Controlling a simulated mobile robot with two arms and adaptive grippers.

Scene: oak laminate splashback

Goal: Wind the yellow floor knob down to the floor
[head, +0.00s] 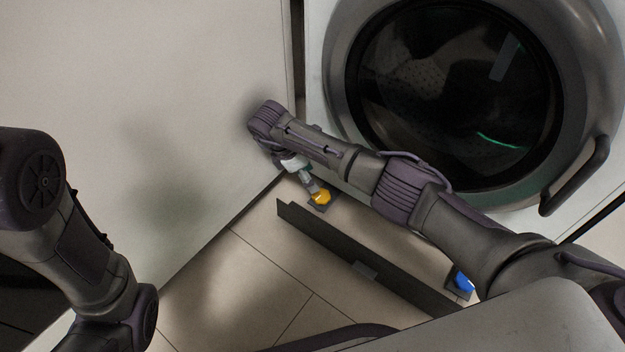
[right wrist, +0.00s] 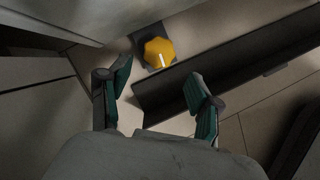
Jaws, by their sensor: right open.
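The yellow floor knob (head: 323,197) is low at the front corner of the washing machine, on a small dark square pad. In the right wrist view the yellow knob (right wrist: 158,50) is lobed, with a pale line mark on it. My right gripper (head: 311,186) is close to the knob in the head view. In the right wrist view the open right gripper (right wrist: 158,74) has its two fingers spread, with the knob ahead of the gap and not between the pads. My left arm shows at the left of the head view, but its gripper is out of frame.
A washing machine (head: 580,45) with a round dark door stands at the right. A pale cabinet panel (head: 150,60) is at the left. A dark plinth strip (head: 365,262) lies on the tiled floor near the knob. A blue knob (head: 464,281) is further right.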

